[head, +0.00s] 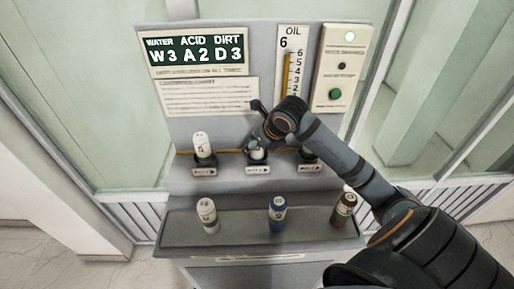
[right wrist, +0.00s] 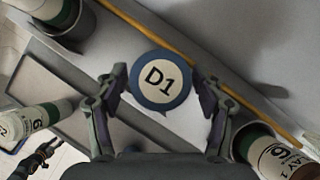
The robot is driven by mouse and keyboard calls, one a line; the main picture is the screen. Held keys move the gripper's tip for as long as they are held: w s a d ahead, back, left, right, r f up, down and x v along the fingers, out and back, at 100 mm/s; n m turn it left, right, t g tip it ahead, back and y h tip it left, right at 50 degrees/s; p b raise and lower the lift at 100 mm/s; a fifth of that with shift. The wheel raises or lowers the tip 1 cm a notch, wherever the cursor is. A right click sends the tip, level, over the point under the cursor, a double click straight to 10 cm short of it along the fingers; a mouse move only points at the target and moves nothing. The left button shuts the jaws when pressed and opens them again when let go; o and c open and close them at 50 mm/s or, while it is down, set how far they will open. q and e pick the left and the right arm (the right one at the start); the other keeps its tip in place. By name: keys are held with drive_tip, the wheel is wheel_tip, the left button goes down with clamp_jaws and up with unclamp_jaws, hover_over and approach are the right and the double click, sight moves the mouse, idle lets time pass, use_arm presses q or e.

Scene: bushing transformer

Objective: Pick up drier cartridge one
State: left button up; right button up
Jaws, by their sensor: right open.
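Drier cartridge one, with a round white top marked D1 and a blue rim (right wrist: 160,80), stands in the middle holder of the panel ledge. In the head view my right arm partly hides this cartridge (head: 257,155). My right gripper (right wrist: 160,86) is open, with one finger on each side of the D1 top and gaps visible between fingers and rim. In the head view the gripper (head: 257,140) is over the middle holder. A dark jointed part (right wrist: 35,158) at the lower left of the right wrist view may be my left gripper; its jaws are unclear.
White-topped cartridges stand in the left holder (head: 202,147) and the right holder (head: 310,156). A lower tray (head: 180,236) carries a white cartridge (head: 207,215), a blue one (head: 277,213) and a brown one (head: 343,209). The panel (head: 210,60) rises behind.

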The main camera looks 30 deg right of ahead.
drive_tip(key=shift+w+f, duration=0.2)
drive_tip(key=shift+f, duration=0.15)
drive_tip(key=c, duration=1.4)
wheel_tip(320, 180, up, 10)
drive_tip(key=shift+r, duration=0.1)
